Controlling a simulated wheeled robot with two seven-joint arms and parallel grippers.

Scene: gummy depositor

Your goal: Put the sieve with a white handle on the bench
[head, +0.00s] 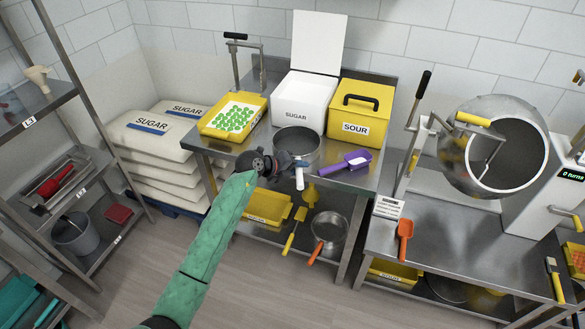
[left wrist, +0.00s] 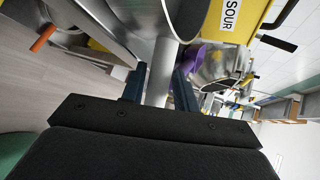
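The sieve (head: 297,142) is a round grey metal bowl with a white handle (head: 299,178). It is at the front of the middle bench (head: 352,183), its handle pointing toward me over the front edge. Whether the bowl rests on the top or hangs just above it, I cannot tell. My left gripper (head: 288,163) is at the handle. In the left wrist view the pale handle (left wrist: 160,75) runs between the two fingers, which appear closed against it; part of the bowl shows at the top. My right gripper is not in view.
On the bench are a yellow tray of green gummies (head: 234,117), a white SUGAR bin (head: 303,100), a yellow SOUR bin (head: 360,107) and a purple scoop (head: 346,161). An orange-handled sieve (head: 329,229) is on the lower shelf. A drum machine (head: 497,145) stands right.

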